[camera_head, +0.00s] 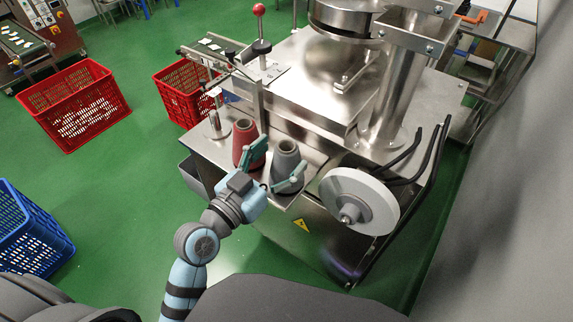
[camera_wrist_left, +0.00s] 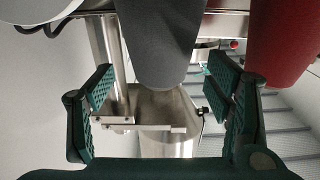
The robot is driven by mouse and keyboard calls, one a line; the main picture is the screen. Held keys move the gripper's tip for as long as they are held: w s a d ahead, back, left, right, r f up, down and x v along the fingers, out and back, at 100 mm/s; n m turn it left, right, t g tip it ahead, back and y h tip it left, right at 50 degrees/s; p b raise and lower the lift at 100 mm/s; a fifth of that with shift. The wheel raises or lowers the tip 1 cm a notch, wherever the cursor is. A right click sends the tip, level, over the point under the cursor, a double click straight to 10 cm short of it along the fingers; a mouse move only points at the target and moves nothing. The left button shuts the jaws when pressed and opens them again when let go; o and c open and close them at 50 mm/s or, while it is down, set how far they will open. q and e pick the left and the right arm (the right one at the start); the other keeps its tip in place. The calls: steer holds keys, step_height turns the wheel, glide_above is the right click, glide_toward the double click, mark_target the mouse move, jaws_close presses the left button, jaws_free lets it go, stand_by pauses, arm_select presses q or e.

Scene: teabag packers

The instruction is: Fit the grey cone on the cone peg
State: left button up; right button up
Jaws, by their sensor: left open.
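The grey cone (camera_head: 286,163) stands upright on the machine's front metal shelf, right of the red cone (camera_head: 243,140). My left gripper (camera_head: 273,167) is open, with one green finger on each side of the grey cone in the head view. In the left wrist view the grey cone (camera_wrist_left: 160,40) shows between the two spread fingers, with clear gaps on both sides. The red cone (camera_wrist_left: 278,35) is at the upper right there. My right gripper is not in view.
A white reel (camera_head: 352,201) sits on the machine's front, right of the cones. A metal post (camera_head: 217,122) stands left of the red cone. Red crates (camera_head: 75,107) and a blue crate (camera_head: 28,232) are on the green floor at left, with free floor between.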

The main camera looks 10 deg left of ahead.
arm_select(q)
steer(key=shift+x, duration=1.5)
steer(key=shift+s, duration=0.1)
jaws_close()
